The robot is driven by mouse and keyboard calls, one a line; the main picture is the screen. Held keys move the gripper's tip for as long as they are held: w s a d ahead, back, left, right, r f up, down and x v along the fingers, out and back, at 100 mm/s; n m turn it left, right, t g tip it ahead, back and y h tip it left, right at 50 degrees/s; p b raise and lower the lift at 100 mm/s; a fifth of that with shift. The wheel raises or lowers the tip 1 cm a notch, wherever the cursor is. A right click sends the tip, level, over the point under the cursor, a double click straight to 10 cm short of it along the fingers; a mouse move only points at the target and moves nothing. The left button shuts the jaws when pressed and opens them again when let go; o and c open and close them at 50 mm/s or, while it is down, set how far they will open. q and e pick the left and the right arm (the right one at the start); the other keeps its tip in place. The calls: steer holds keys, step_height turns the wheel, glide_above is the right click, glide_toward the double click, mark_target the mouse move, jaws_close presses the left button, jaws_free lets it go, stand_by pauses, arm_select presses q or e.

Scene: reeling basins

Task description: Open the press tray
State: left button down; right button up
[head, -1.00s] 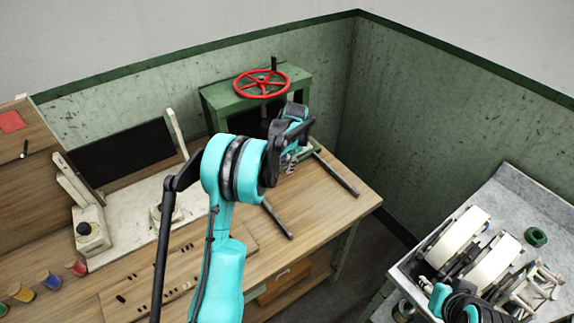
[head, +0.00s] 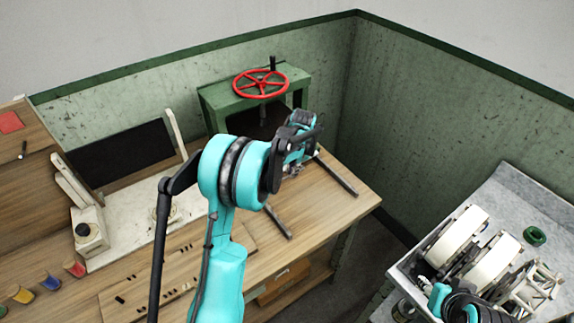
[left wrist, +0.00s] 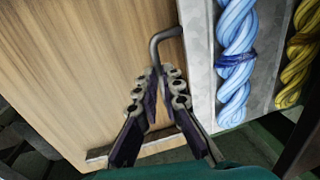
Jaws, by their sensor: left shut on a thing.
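The green press (head: 212,100) with its red handwheel (head: 262,84) stands at the back of the wooden bench. In the left wrist view the press tray (left wrist: 203,70) shows as a grey metal edge on the right, with a blue twisted skein (left wrist: 236,50) and a yellow one (left wrist: 303,45) in it. A bent grey bar handle (left wrist: 155,47) stands out from its side. My left gripper (left wrist: 158,88) is shut on this handle. In the head view my left gripper (head: 300,150) is in front of the press, and my arm hides most of the tray.
Two dark rails (head: 337,174) (head: 277,220) reach forward over the bench top (head: 350,205). A dark panel in a pale frame (head: 175,135) stands left. A grey table (head: 510,180) with white reels (head: 457,235) is at right, beside part of my right arm.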

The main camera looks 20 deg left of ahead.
arm_select(q)
steer(key=s+d, duration=0.2)
steer(key=d, duration=0.1)
steer(key=s+d, duration=0.2)
steer(key=d, duration=0.1)
steer(key=s+d, duration=0.2)
steer(key=d, duration=0.2)
steer(key=c, duration=1.6)
jaws_free()
steer(key=shift+c, duration=0.2)
steer(key=shift+w+a+f, duration=0.1)
steer(key=shift+r, duration=0.2)
step_height(320, 180, up, 12)
steer(key=s+d, duration=0.1)
steer(key=d, duration=0.1)
steer(key=shift+f, duration=0.2)
steer(key=shift+s, duration=0.1)
